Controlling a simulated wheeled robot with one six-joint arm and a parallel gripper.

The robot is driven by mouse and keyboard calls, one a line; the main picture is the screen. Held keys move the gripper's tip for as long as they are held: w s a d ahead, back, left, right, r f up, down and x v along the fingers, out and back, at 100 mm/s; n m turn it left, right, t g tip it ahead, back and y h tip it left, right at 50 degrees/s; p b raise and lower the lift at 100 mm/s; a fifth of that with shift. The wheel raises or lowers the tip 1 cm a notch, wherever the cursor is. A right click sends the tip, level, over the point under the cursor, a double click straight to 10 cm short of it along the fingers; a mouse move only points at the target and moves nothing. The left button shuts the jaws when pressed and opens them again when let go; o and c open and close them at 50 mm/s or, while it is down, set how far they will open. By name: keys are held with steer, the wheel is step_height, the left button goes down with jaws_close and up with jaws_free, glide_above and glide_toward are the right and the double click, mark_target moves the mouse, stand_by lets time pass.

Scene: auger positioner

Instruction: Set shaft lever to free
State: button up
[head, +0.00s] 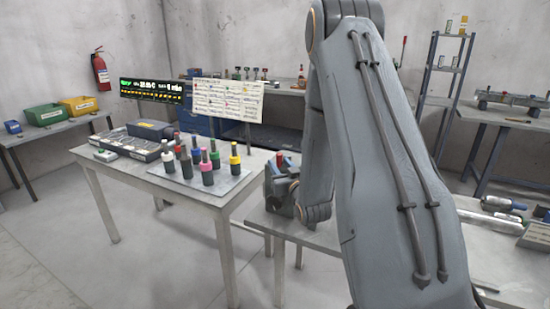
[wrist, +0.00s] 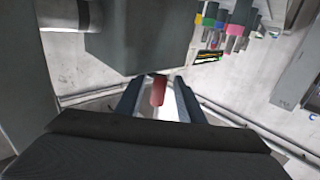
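A red lever grip (wrist: 159,90) shows in the wrist view between the two fingers of my gripper (wrist: 159,100). The fingers are apart, with a gap visible on each side of the grip, so it does not look clamped. A large grey block (wrist: 140,40) stands close beyond the fingers and fills the upper middle of the wrist view. In the head view a small red part (head: 283,160) tops a grey device (head: 279,188) on the bench, beside my wrist. My arm hides much of that device, and my fingertips cannot be made out there. The lever's position marks are not visible.
A table (head: 160,183) to the left carries several tool holders with coloured collars (head: 207,172) on a plate. A display (head: 155,88) and a printed chart (head: 227,100) stand behind. Parts lie on the bench at right (head: 480,245). Floor is clear at lower left.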

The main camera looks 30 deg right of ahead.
steer(key=shift+w+d+p, duration=0.15)
steer(key=shift+w+p, duration=0.15)
steer(key=shift+w, duration=0.95)
steer(key=shift+w+d+p, duration=0.15)
steer(key=shift+w+p, duration=0.15)
steer(key=shift+w, duration=0.9)
jaws_close()
